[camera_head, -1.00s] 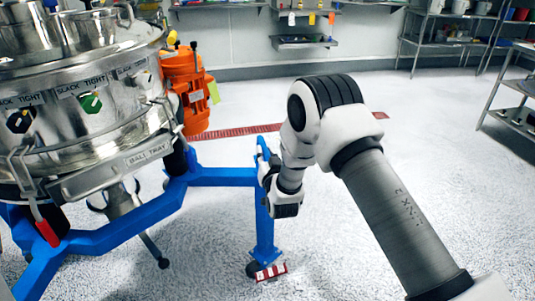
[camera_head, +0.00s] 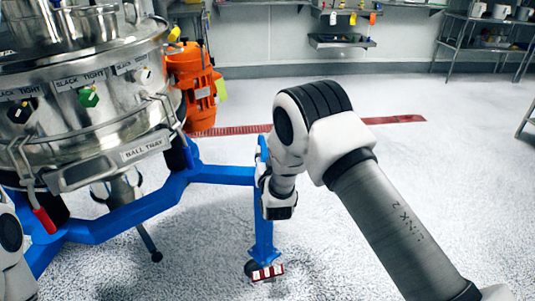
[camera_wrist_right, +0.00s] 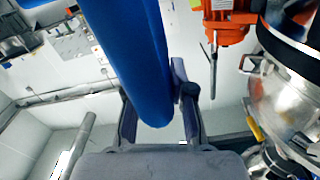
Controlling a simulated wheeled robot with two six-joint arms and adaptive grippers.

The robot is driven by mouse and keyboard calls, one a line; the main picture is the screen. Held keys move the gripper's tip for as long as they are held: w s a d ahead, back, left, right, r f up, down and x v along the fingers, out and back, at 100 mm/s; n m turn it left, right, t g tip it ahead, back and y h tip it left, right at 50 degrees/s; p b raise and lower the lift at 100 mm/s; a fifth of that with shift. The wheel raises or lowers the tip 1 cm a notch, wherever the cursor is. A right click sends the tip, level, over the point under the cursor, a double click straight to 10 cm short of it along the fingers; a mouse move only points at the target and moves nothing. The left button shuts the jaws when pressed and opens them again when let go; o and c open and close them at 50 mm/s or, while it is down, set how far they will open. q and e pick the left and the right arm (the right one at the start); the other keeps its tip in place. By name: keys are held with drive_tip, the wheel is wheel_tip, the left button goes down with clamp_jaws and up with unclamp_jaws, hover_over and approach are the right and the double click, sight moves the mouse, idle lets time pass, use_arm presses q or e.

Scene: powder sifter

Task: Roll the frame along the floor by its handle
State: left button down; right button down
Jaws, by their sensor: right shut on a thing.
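The blue frame (camera_head: 220,174) carries the steel powder sifter (camera_head: 90,90) at the left of the head view. Its upright blue bar (camera_head: 263,235) ends low at a caster beside a red-and-white piece (camera_head: 267,272). My right gripper (camera_head: 264,180) is at the upper part of this upright, partly hidden by my wrist. In the right wrist view, a blue bar (camera_wrist_right: 140,60) of the frame lies between the two fingers of my right gripper (camera_wrist_right: 160,105), which is shut on it. My left gripper is out of view; only part of my left arm shows at the left edge.
An orange motor (camera_head: 195,85) is attached behind the sifter. A red floor strip (camera_head: 390,120) runs across the floor. Wall shelves (camera_head: 342,41) and a steel rack (camera_head: 480,45) stand far back. The speckled floor (camera_head: 460,180) to the right is clear.

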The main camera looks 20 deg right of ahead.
drive_tip(key=shift+a+r, duration=0.15)
idle(0.3)
drive_tip(key=c, duration=1.1)
unclamp_jaws()
drive_tip(key=shift+w, duration=0.1)
drive_tip(key=shift+o, duration=0.4)
drive_tip(key=shift+a, duration=0.15)
drive_tip(key=v, duration=1.2)
